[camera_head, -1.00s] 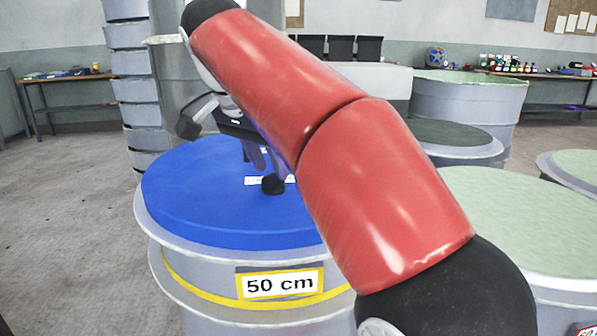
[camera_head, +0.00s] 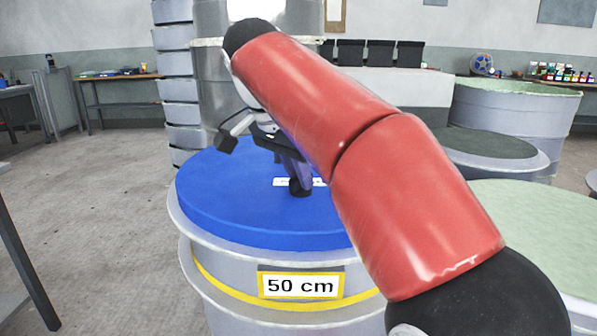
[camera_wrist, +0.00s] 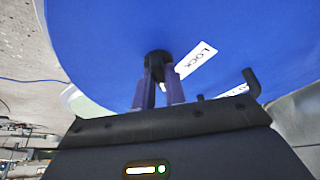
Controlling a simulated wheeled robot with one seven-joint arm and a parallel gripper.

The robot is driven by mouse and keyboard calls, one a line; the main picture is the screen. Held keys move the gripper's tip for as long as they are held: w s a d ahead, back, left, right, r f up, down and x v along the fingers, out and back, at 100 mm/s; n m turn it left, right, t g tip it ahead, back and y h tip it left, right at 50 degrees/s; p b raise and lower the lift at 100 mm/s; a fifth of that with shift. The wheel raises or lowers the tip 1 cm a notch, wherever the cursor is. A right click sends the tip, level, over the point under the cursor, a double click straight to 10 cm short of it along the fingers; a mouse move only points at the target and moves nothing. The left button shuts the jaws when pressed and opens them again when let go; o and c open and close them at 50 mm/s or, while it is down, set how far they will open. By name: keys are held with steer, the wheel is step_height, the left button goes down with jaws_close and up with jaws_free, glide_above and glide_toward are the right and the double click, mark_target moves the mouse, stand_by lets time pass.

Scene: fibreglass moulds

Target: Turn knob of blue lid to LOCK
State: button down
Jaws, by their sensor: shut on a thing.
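The blue lid (camera_head: 235,205) lies on a round grey mould marked "50 cm". A black knob (camera_head: 300,188) stands on the lid, beside a white label (camera_head: 282,182). In the wrist view the knob (camera_wrist: 157,58) is between the fingertips of my gripper (camera_wrist: 160,75), which is shut on it. The white LOCK label (camera_wrist: 196,60) lies just right of the knob there. A second white label (camera_wrist: 235,90) is partly hidden by my gripper's body. My gripper (camera_head: 296,178) reaches down to the knob in the head view. The pointer's exact direction cannot be told.
The "50 cm" sign (camera_head: 301,285) is on the mould's front. Other moulds with green tops (camera_head: 540,215) stand at the right. A stack of grey rings (camera_head: 180,90) stands behind. Open floor (camera_head: 90,200) lies at the left.

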steer(key=n+t+y, duration=0.1)
steer(key=n, duration=0.3)
steer(key=shift+d, duration=0.15)
steer(key=n+y, duration=0.1)
steer(key=n, duration=0.3)
steer(key=shift+d+t+y, duration=0.1)
steer(key=shift+t+y, duration=0.2)
steer(key=shift+y, duration=0.1)
steer(key=n, duration=0.2)
steer(key=n+y, duration=0.1)
steer(key=n, duration=0.1)
steer(key=shift+d+y, duration=0.1)
steer(key=shift+y, duration=0.2)
steer(key=n, duration=0.2)
steer(key=n+y, duration=0.1)
steer(key=n, duration=0.1)
steer(key=shift+n+g+y, duration=0.3)
steer(key=shift+g, duration=0.1)
steer(key=shift+d, duration=0.1)
steer(key=c, duration=1.4)
jaws_free()
steer(key=shift+c, duration=0.2)
